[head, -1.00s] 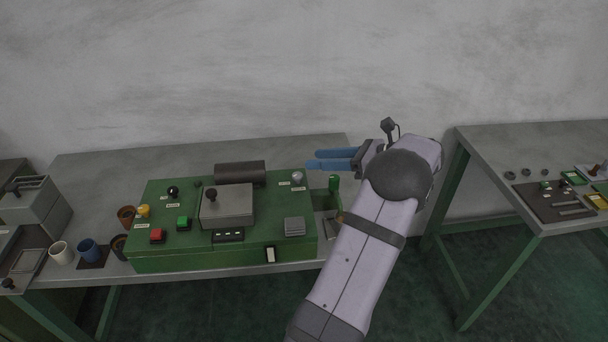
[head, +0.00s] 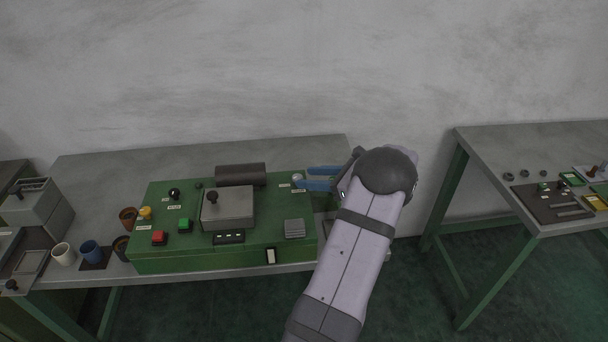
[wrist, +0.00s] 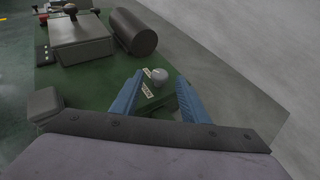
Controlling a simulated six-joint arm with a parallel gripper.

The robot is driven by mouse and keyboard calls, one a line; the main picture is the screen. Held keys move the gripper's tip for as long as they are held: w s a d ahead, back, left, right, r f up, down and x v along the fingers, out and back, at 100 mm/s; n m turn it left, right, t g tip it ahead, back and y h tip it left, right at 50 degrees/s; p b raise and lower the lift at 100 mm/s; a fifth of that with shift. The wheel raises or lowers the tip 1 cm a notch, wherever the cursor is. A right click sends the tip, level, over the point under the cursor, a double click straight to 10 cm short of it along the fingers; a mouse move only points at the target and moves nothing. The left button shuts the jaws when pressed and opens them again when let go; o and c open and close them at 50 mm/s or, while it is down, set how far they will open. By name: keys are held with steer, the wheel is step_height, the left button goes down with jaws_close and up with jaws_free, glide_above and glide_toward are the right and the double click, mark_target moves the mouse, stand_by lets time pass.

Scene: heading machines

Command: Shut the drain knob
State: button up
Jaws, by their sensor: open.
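A round silver knob (head: 296,178) with small labels beside it sits at the back right of the green machine (head: 270,215). The labels are too small to read, so I cannot confirm that it is the drain knob. My gripper (head: 304,177) is open, its two blue fingers reaching leftward at this knob. In the wrist view the silver knob (wrist: 160,77) shows between the two blue fingertips (wrist: 160,80), with a gap on each side. I cannot tell whether the fingertips are level with the knob or still above it. Nothing is held.
The machine also carries a dark cylinder (head: 240,174), a grey box with a knob on top (head: 228,210), a black knob (head: 174,193), red (head: 159,238) and green (head: 185,226) buttons and a grey ribbed block (head: 294,228). Cups stand at left. Bare table lies behind the machine.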

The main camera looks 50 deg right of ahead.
mark_target(298, 176)
steer(key=shift+p+x, duration=0.35)
steer(key=shift+x, duration=1.1)
steer(key=c, duration=1)
steer(key=shift+d, duration=0.1)
steer(key=shift+y, duration=0.3)
steer(key=shift+w+d+r+n+g+y+b, duration=0.1)
steer(key=shift+d+n+g+y+b, duration=0.1)
steer(key=shift+n+y+b, duration=0.45)
steer(key=shift+w+d+n+g+y+b, duration=0.1)
steer(key=shift+d+n+g+y+b, duration=0.1)
steer(key=shift+n+y, duration=0.85)
steer(key=shift+n+g+y, duration=0.3)
steer(key=shift+n+y, duration=0.2)
steer(key=shift+n, duration=0.1)
steer(key=shift+r, duration=0.1)
steer(key=o, duration=1)
